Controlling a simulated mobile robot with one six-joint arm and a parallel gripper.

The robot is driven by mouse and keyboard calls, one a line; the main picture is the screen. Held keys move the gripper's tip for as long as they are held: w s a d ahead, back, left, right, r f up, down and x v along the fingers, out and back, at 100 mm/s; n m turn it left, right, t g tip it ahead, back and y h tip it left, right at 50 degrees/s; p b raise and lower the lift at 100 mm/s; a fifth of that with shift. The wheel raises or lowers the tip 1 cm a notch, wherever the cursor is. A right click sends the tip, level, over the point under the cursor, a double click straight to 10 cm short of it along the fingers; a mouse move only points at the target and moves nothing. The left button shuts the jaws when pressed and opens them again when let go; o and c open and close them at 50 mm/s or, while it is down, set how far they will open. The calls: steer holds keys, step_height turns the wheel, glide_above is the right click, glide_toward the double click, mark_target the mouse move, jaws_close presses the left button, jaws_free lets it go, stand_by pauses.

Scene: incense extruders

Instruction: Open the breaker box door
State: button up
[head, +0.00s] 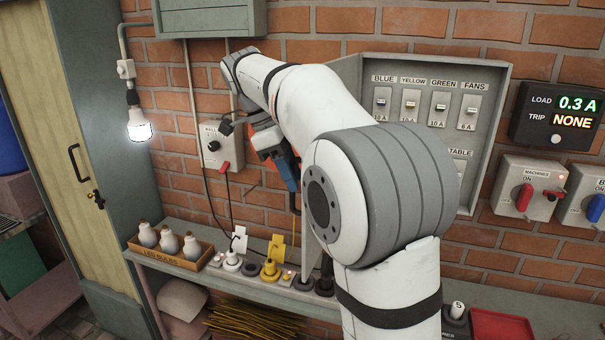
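The grey breaker box (494,120) is on the brick wall, right of centre. Its inside shows, with switches labelled BLUE, YELLOW, GREEN and FANS. A grey panel that looks like its door (346,70) stands out from the box's left edge, swung open. My arm hides most of this door and the lower left of the box. My gripper (290,178) hangs at the door's left, pointing down. Its fingers are small and partly covered by my arm, so I cannot tell whether they are open or touch the door.
A load display (557,117) and switch boxes (527,188) are right of the breaker box. A shelf (230,281) below holds a bulb crate (172,255), lamp sockets and tags. A lit bulb (138,124) hangs at left. A red tray (502,326) lies lower right.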

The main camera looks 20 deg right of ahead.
steer(key=v, duration=0.7)
steer(key=shift+r+p, duration=0.15)
steer(key=shift+p, duration=0.2)
